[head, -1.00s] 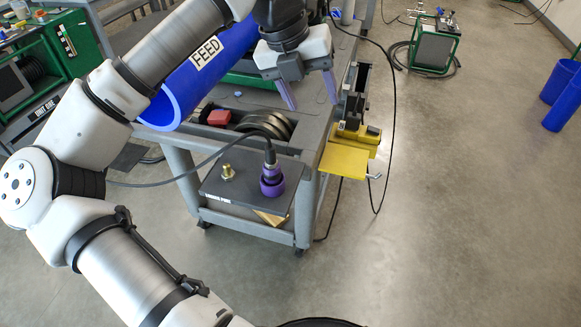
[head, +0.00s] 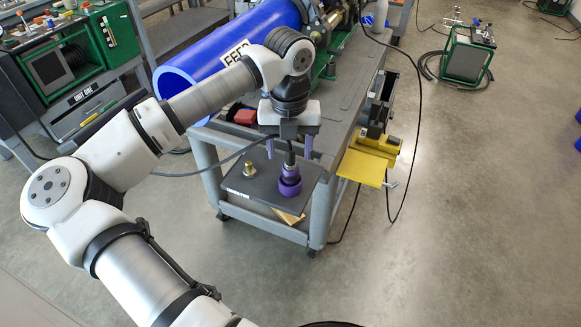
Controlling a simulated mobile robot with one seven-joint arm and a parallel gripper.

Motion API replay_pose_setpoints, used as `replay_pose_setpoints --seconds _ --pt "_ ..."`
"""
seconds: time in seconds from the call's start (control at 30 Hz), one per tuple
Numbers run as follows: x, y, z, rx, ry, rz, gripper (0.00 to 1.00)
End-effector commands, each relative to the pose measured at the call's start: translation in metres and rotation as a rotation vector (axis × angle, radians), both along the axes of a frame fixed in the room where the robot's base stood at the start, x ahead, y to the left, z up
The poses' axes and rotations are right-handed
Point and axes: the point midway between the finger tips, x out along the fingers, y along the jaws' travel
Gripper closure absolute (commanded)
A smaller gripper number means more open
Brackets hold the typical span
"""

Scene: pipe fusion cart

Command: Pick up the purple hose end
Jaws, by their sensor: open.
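The purple hose end (head: 290,182) stands upright on a dark plate (head: 256,190) at the near end of the grey cart. Its dark top joins a grey hose (head: 213,168) that runs off to the left. My gripper (head: 289,150) points down with its two purple fingers spread apart. In the picture it is just above the hose end, with the dark top of the hose end showing between the fingers. The fingers look empty. I cannot tell how far apart in depth they are from the hose end.
A brass fitting (head: 249,170) stands on the plate left of the hose end. A large blue pipe (head: 220,65) lies on the cart (head: 355,95) behind my arm. A yellow bracket (head: 364,167) sticks out at the cart's right side. Open floor lies to the right.

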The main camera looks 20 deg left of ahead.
Motion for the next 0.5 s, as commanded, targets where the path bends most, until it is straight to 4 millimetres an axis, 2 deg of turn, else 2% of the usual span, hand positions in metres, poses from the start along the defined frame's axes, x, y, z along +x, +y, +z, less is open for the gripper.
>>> replay_pose_setpoints --seconds 0.3,0.5 --pt "0.000 -0.003 -0.041 -0.003 0.002 -0.002 0.43" --pt "0.000 -0.003 -0.047 -0.001 0.001 -0.002 0.43"
